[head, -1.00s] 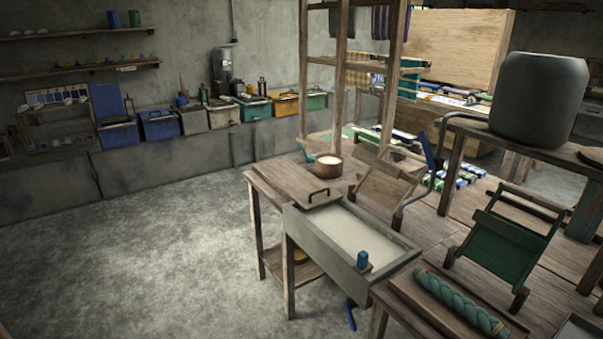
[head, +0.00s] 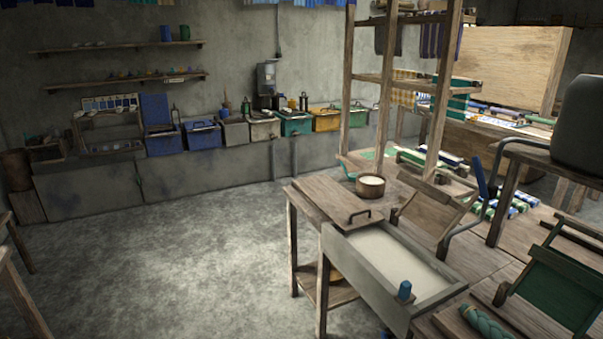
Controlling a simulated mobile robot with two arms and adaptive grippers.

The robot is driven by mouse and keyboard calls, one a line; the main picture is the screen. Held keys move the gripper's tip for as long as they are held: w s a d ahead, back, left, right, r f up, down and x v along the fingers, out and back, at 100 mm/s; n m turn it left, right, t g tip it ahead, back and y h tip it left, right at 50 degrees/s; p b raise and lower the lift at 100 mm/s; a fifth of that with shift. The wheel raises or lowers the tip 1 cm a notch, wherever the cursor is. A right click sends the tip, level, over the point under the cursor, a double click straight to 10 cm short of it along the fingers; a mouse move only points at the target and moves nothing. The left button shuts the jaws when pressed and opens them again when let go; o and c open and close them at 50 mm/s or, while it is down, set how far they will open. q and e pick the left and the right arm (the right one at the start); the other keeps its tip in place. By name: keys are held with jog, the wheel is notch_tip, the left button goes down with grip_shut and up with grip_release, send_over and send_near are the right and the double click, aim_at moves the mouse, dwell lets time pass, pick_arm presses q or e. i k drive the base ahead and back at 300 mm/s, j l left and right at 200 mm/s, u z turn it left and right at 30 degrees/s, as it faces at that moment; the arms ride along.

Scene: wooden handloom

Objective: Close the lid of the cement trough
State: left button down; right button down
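Neither of my grippers is in view. A long grey trough (head: 362,268) is at the near table, open on top, with a pale surface inside. A wooden board with a dark handle (head: 338,203) lies at its far end; I cannot tell whether it is the trough's lid. Along the back wall, a blue box (head: 163,144) has a blue panel (head: 155,109) standing upright behind it, like a raised lid. Other boxes beside it, one blue (head: 203,136), one grey (head: 264,131), one green (head: 296,126) and one yellow (head: 326,122), appear covered. Which one is the cement trough is unclear.
Open concrete floor (head: 190,245) lies between the near table and the low wall bench (head: 90,192). A wooden loom frame (head: 383,80) rises behind the table. A round pot (head: 370,186) stands near the trough. Wooden legs (head: 22,270) show at the left edge.

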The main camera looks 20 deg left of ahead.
aim_at(349, 212)
jog(key=i+j+z, duration=0.1)
jog(key=i+j, duration=0.85)
jog(key=j, duration=0.2)
jog(key=i+j+z, duration=0.15)
jog(key=i+j, duration=0.35)
